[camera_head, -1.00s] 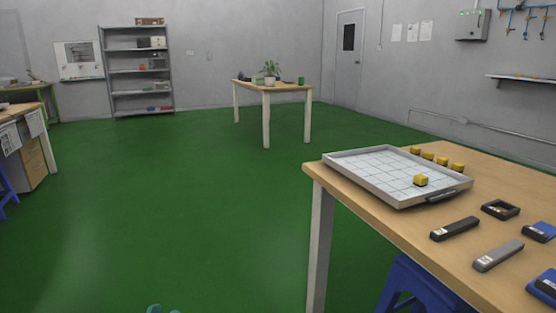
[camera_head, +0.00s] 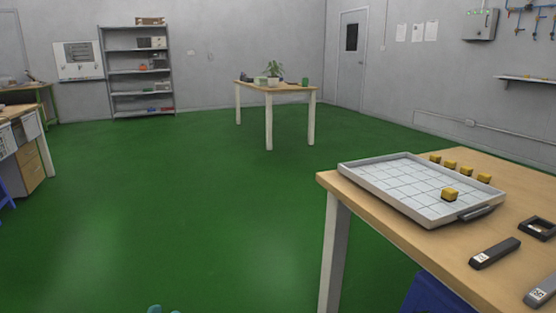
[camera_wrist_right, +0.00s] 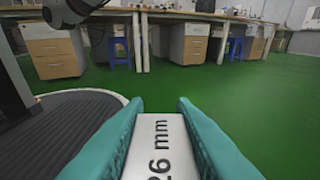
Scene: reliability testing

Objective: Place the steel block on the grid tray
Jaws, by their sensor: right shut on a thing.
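My right gripper (camera_wrist_right: 160,104) has teal fingers shut on a light grey block (camera_wrist_right: 160,150) printed "26 mm", in the right wrist view. I take it for the steel block; its lower part is cut off by the frame. The grid tray (camera_head: 375,191) lies on the wooden table at the right in the head view, with a white gridded floor and a dark handle. A yellow cube (camera_head: 450,194) sits on it near its right corner. Teal tips (camera_head: 162,309), probably my left gripper, barely show at the bottom edge; their opening is not visible.
Several yellow cubes (camera_head: 450,167) line up behind the tray. A dark bar (camera_head: 495,253), a grey bar (camera_head: 543,288) and a black frame (camera_head: 539,228) lie in front. A blue stool (camera_head: 430,295) stands under the table (camera_head: 440,250). The green floor (camera_head: 190,210) is clear.

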